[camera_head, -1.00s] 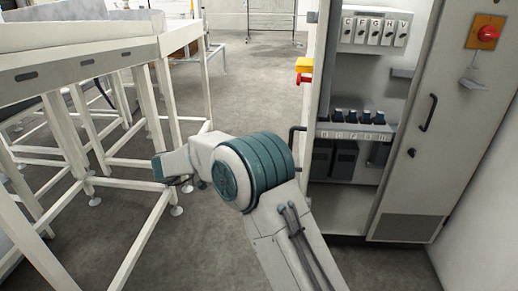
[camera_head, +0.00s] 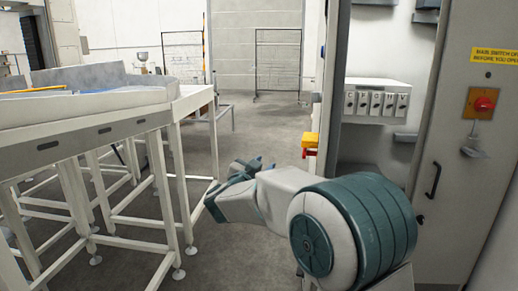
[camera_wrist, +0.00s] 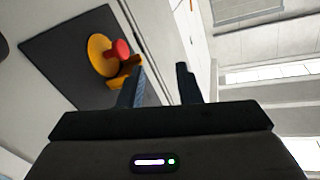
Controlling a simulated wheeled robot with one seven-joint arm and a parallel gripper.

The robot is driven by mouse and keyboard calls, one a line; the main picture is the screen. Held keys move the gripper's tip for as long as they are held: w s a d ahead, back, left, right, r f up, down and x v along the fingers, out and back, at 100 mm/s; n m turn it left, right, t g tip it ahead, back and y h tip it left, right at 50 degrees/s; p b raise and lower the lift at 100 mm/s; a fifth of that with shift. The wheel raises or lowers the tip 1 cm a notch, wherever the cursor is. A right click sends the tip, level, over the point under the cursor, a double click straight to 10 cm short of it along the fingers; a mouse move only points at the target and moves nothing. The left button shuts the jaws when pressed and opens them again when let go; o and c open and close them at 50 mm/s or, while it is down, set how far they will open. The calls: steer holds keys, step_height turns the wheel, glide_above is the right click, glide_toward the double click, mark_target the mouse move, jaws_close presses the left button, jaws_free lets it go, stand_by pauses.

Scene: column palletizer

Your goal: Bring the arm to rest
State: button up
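My arm reaches forward from the lower right in the head view, with its large teal-banded joint close to the camera. My gripper (camera_head: 246,168) is at its far end, between the white frame table and the cabinet, over the floor. In the wrist view my gripper (camera_wrist: 160,88) shows two dark fingers standing apart with nothing between them. The fingers point toward the upper part of the room. The fingertips are small and partly hidden by the wrist in the head view.
A white frame table (camera_head: 95,133) with a raised tray stands at the left. An open grey cabinet (camera_head: 448,200) with switches (camera_head: 377,103) stands close on the right. A yellow and red box (camera_head: 309,143) sits on its edge, near my gripper.

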step_height(320, 180, up, 4)
steer(key=s+n+y+p, duration=0.2)
steer(key=s+n+y, duration=0.1)
steer(key=n+y, duration=0.3)
steer(key=s+d+f+g+p, duration=0.2)
steer(key=s+d+f+g, duration=0.1)
steer(key=s, duration=0.8)
steer(key=s+d+f+n+g+y+p, duration=0.1)
steer(key=s+d+f+g, duration=0.3)
steer(key=s, duration=0.8)
steer(key=s+d+f+n+g+p, duration=0.1)
steer(key=s+d+f+g+p, duration=0.2)
steer(key=s+d+g, duration=0.3)
steer(key=s+d+f, duration=0.1)
steer(key=s, duration=0.4)
steer(key=shift+s+g+y, duration=0.3)
steer(key=shift+s, duration=0.05)
steer(key=shift+a, duration=0.15)
